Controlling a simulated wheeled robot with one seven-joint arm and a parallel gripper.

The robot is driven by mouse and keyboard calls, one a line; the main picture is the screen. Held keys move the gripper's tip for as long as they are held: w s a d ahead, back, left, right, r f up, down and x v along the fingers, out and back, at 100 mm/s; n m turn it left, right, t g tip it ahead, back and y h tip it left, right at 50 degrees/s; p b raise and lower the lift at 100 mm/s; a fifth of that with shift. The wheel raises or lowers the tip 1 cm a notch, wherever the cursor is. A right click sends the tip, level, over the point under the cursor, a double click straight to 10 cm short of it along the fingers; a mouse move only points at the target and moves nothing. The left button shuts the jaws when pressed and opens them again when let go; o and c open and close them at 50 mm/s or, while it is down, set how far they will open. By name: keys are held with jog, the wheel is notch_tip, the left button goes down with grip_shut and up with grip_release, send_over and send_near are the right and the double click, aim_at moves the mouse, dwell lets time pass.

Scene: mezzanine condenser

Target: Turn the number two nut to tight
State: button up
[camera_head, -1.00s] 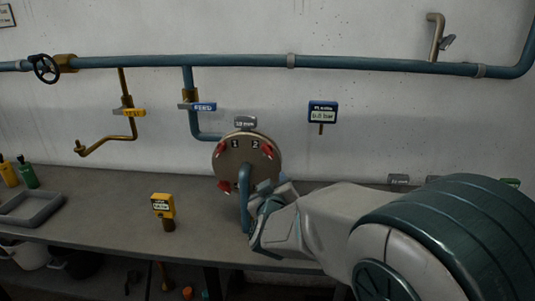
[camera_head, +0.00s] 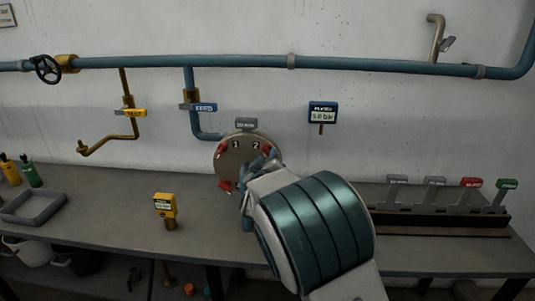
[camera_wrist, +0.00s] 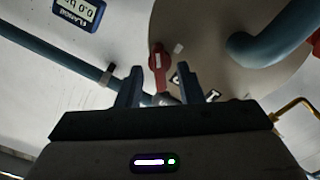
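The round flange cover (camera_head: 232,158) on the wall carries red nuts and plates marked 1 and 2. The number two nut (camera_head: 266,151) is at its upper right, partly hidden by my gripper (camera_head: 263,163). In the wrist view, a red nut (camera_wrist: 159,60) appears between the two spread fingers of my gripper (camera_wrist: 162,84), beside a small number plate (camera_wrist: 181,79). The fingers are open, with gaps on both sides of the nut. Whether the tips reach around it in depth I cannot tell. Another red nut (camera_head: 224,185) shows at the lower left.
A blue pipe (camera_head: 189,120) with a blue-tagged valve runs down to the flange. A blue gauge (camera_head: 323,113) hangs on the wall to the right. A yellow meter (camera_head: 165,206) stands on the bench. Several tagged levers (camera_head: 435,195) stand at the right.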

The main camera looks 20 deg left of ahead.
jog(key=shift+x, duration=0.9)
grip_shut()
